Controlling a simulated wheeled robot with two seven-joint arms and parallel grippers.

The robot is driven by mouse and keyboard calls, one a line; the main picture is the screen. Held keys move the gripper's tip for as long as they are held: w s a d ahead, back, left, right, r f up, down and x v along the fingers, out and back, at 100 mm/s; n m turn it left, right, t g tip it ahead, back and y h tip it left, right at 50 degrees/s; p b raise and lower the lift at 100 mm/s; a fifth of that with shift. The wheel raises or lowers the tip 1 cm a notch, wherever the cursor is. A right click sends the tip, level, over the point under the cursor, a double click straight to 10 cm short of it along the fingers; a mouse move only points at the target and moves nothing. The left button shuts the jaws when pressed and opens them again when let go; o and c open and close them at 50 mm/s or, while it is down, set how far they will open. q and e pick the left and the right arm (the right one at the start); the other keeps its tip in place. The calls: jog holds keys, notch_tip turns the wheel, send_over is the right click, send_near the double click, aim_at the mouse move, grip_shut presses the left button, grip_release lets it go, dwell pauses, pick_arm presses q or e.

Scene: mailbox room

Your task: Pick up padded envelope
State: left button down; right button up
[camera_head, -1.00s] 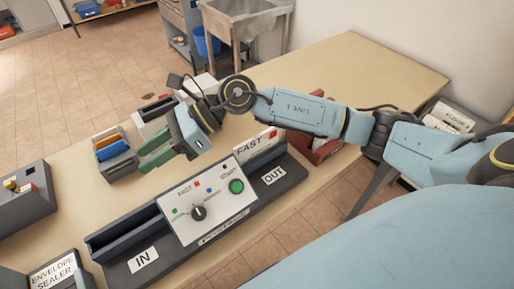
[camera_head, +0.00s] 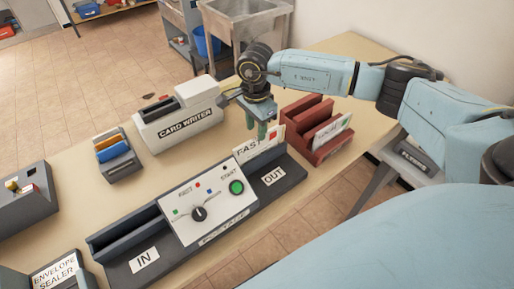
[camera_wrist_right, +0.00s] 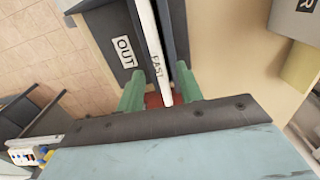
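A white envelope marked FAST (camera_head: 247,149) stands upright in the OUT slot of the dark machine (camera_head: 272,177). I take it as the padded envelope. My right gripper (camera_head: 267,131) points down at the envelope's upper edge. In the right wrist view, the green fingers of the right gripper (camera_wrist_right: 160,92) are apart, one on each side of the envelope's thin edge (camera_wrist_right: 155,50), with gaps beside it. Whether they touch it cannot be told. My left gripper is out of view.
A red rack (camera_head: 315,130) holding envelopes stands just right of the slot. A holder with coloured cards (camera_head: 113,155) is farther left. The table's back right (camera_head: 345,60) is clear.

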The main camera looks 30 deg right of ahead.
aim_at(257, 142)
jog(key=shift+s+f+p, duration=0.1)
jog(key=shift+f+p, duration=0.5)
jog(key=shift+f, duration=2.45)
grip_shut()
